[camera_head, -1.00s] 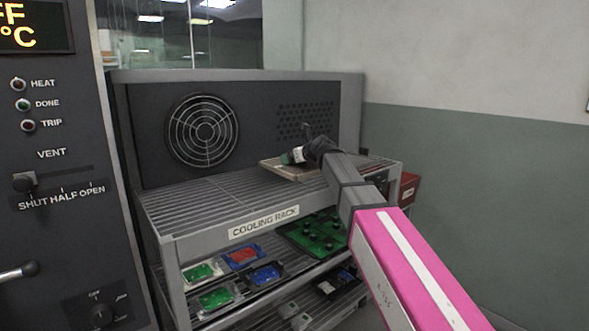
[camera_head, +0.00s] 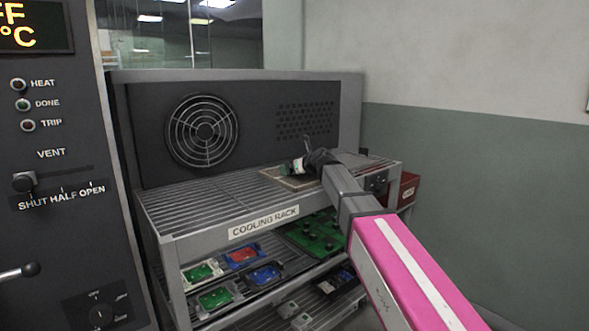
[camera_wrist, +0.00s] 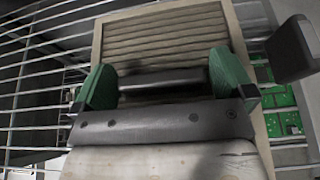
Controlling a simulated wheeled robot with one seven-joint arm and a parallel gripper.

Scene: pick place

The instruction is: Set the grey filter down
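The filter (camera_head: 273,173) is a flat panel with a pale beige frame and grey-brown pleats. It lies level at the right end of the cooling rack's top shelf (camera_head: 200,205); I cannot tell if it fully touches the wires. In the wrist view the filter (camera_wrist: 165,22) fills the middle, with a dark bar across it between my green fingertips. My gripper (camera_head: 298,165) is above the panel, its fingers against the ends of that bar; it also shows in the wrist view (camera_wrist: 163,84). The panel's near part is hidden by my gripper.
Lower shelves hold several circuit boards, including a large green board (camera_head: 318,232). A red box (camera_head: 404,188) stands right of the rack. A dark block (camera_wrist: 290,48) is close right of the filter. A fan panel (camera_head: 204,131) stands behind. The top shelf's left is clear.

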